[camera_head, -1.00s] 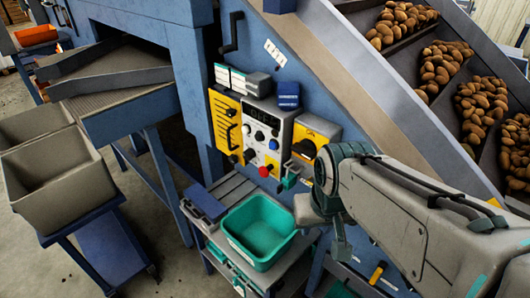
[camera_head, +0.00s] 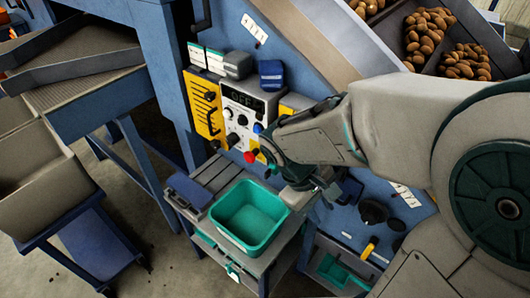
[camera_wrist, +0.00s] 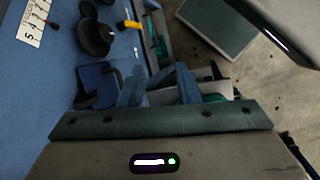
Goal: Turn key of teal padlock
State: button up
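I cannot pick out the padlock in the wrist view. My gripper (camera_head: 332,190) is in front of the blue machine face, right of that item and apart from it. In the wrist view its two fingers (camera_wrist: 159,90) stand apart with nothing clearly held between them.
The control panel (camera_head: 241,119) has an OFF display, knobs and a red button. A teal bin (camera_head: 222,234) stands on a slatted bench below. A black knob (camera_head: 372,210) and a yellow handle (camera_head: 370,248) are on the right. Grey crates (camera_head: 40,190) stand at left.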

jog(key=w+a+f+n+t+h, duration=0.2)
jog(key=w+a+f+n+h, duration=0.15)
jog(key=n+h, duration=0.2)
jog(key=n+t+p, duration=0.1)
jog(key=n+t, duration=1.2)
jog(key=n, duration=0.2)
send_near(265, 176)
jog(key=shift+h, duration=0.25)
jog(key=p+x, duration=0.2)
jog(key=x, duration=0.7)
jog(key=shift+w, duration=0.25)
grip_shut()
